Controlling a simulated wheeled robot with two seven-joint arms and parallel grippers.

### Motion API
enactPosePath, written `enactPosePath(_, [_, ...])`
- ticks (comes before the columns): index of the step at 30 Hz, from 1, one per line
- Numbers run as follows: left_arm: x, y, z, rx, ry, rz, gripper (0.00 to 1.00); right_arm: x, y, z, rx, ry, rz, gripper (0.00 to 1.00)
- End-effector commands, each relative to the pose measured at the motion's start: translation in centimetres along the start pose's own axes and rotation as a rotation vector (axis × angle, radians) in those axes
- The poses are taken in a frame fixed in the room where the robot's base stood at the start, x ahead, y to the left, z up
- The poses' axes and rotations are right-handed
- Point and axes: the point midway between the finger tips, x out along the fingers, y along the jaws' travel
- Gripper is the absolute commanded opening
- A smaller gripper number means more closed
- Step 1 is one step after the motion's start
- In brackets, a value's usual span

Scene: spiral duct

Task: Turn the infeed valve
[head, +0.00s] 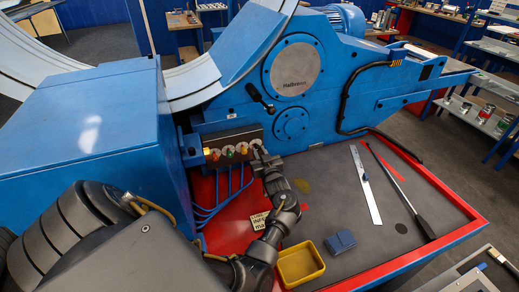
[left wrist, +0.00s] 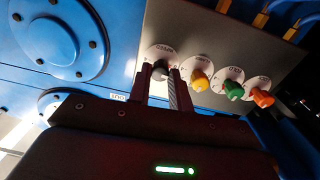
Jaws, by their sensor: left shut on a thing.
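The valve panel (head: 232,139) is a dark block on the blue machine with a row of coloured knobs. In the left wrist view it appears as a grey plate with a black knob (left wrist: 160,70), a yellow knob (left wrist: 199,80), a green knob (left wrist: 234,90) and an orange-red knob (left wrist: 262,98), each on a white round label. The label print is too small to read surely. My left gripper (head: 259,155) is at the panel's right end; in the wrist view its fingers (left wrist: 160,76) are shut on the black knob, one on each side. My right gripper is out of view.
Blue hoses (head: 222,200) hang below the panel. A black lever (head: 260,99) sticks out above it. On the grey bench top lie a yellow tray (head: 300,266), a blue block (head: 341,242), a steel ruler (head: 366,186) and a long dark bar (head: 402,191).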

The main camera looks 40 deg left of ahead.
Motion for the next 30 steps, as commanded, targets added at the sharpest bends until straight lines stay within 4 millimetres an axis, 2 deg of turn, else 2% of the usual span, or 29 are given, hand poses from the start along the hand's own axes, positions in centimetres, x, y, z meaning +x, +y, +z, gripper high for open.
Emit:
enactPosePath(5, [0.0,0.1,-0.1,-0.001,0.0,0.003,0.0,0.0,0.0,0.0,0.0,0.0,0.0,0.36])
enactPosePath(6, [0.0,0.1,-0.1,-0.001,0.0,0.003,0.25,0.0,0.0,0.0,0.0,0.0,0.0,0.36])
enactPosePath(10, [0.0,0.1,-0.1,0.0,0.0,0.002,0.42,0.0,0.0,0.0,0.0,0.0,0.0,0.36])
enactPosePath(24, [0.0,0.0,-0.1,0.005,-0.001,0.0,0.42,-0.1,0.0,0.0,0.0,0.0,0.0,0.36])
enactPosePath(30, [0.0,0.1,-0.6,0.154,-0.006,0.001,0.42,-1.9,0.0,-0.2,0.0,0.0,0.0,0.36])
